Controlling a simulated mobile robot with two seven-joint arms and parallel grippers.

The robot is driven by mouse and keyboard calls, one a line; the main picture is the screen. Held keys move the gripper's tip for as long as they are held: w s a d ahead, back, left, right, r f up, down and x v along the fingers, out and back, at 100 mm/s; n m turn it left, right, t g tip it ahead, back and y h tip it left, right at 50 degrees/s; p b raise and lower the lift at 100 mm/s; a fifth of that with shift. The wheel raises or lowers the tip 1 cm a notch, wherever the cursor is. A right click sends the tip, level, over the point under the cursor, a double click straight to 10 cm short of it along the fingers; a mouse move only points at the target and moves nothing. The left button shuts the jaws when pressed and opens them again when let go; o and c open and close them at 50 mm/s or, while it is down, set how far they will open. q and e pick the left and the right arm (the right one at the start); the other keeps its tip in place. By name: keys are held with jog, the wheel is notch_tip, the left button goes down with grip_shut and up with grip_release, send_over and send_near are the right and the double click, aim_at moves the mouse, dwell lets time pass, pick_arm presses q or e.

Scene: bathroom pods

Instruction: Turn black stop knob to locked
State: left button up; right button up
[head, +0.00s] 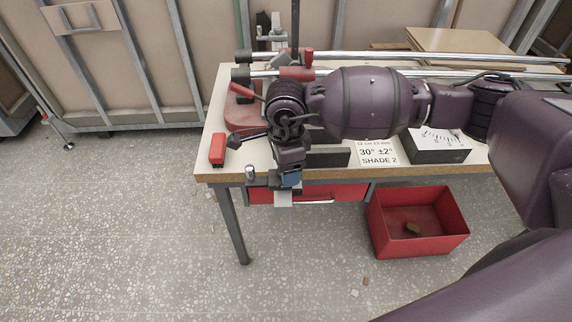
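My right arm reaches in from the right across the workbench (436,174). Its wrist is over the left part of the bench, and the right gripper (287,186) hangs at the front edge. I cannot tell whether its fingers are open or shut, or whether they touch anything. A small black knob-like part (233,142) on a thin dark stem sits just left of the wrist. I cannot tell for certain that it is the stop knob, or read its locked or unlocked position. A red base (243,117) is partly hidden behind the wrist. My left gripper is not in view.
Two metal rails (440,56) run along the back. A red block (217,149) is at the left corner. A card reading "30° ±2° SHADE 2" (378,152) and a scale box (432,148) are right of the gripper. A red bin (418,222) stands on the floor.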

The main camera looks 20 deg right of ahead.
notch_tip(320, 180, up, 10)
jog(key=shift+r, duration=0.2)
dwell(0.6)
